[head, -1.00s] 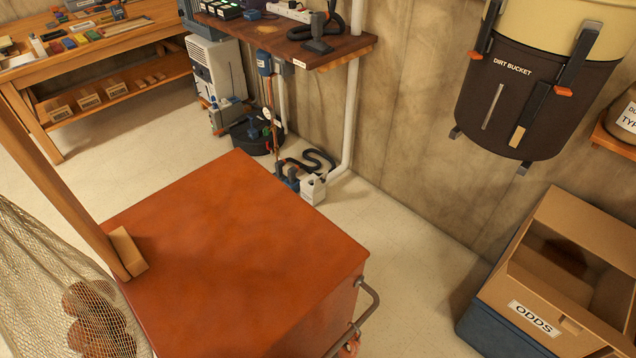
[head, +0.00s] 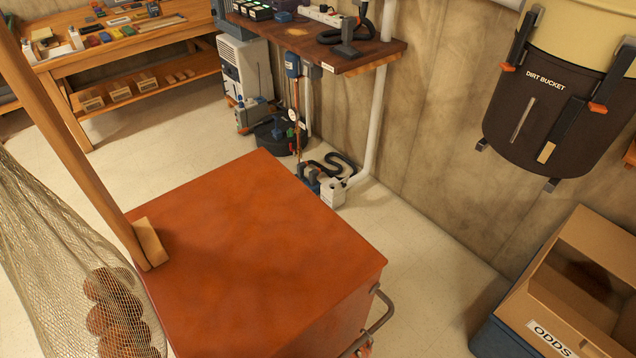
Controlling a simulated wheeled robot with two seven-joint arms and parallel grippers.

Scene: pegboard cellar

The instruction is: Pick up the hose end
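A black corrugated hose (head: 346,166) lies in a curve on the floor by the wall, beside a small blue and white pump-like unit (head: 320,184). A second dark hose (head: 364,20) curves up next to a black stand on the wall shelf. I cannot tell which of these has the hose end, and no free end shows clearly. Neither of my grippers is in view.
A red-orange cart top (head: 255,250), bare, fills the foreground, with a wooden post and a net of brown balls on its left. A cardboard ODDS box (head: 575,300) stands right. A dirt bucket (head: 550,110) hangs on the wall.

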